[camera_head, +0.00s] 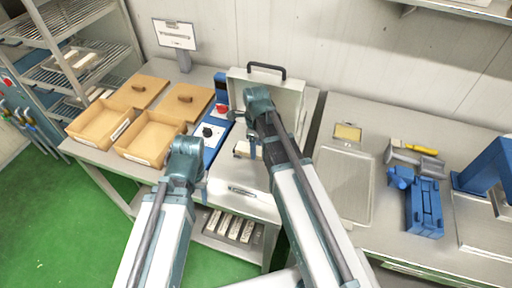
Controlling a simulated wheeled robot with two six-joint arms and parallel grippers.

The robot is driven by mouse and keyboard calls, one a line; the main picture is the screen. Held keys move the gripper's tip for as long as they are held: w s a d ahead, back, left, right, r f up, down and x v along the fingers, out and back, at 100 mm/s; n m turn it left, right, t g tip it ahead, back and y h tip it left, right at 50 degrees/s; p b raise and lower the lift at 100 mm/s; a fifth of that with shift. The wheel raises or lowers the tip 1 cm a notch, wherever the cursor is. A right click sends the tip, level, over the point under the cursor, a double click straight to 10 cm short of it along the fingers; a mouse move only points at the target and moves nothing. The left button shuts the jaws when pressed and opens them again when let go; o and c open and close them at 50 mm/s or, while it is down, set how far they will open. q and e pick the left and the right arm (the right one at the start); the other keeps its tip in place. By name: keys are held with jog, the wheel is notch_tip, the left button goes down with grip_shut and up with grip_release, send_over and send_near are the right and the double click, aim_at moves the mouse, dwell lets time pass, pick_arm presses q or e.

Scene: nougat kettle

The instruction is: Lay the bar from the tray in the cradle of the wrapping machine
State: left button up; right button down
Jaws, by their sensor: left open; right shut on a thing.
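My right gripper (251,147) points down over the middle bench, at a pale surface below a raised grey lid with a black handle (267,68). It is shut on a small cream and tan bar (242,149), partly hidden by the gripper and arm. A blue control panel (212,140) with a red and a black knob stands just left of it; this looks like the wrapping machine. Its cradle is not clearly seen. My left gripper (201,190) is open and empty at the bench's front, its fingers mostly hidden. A shallow metal tray (345,185) on the right bench is empty.
Two tan boxes (150,137) and their wooden lids (185,101) fill the left bench. A blue device (425,208), a yellow-handled tool (418,149) and a small card (347,132) are on the right bench. Several pale bars (230,225) lie on the shelf below.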

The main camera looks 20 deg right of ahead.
jog(key=shift+f, duration=0.2)
grip_release()
dwell(0.5)
jog(key=shift+r, duration=0.15)
notch_tip(320, 180, up, 8)
jog(key=p, duration=0.8)
dwell(0.4)
dwell(0.5)
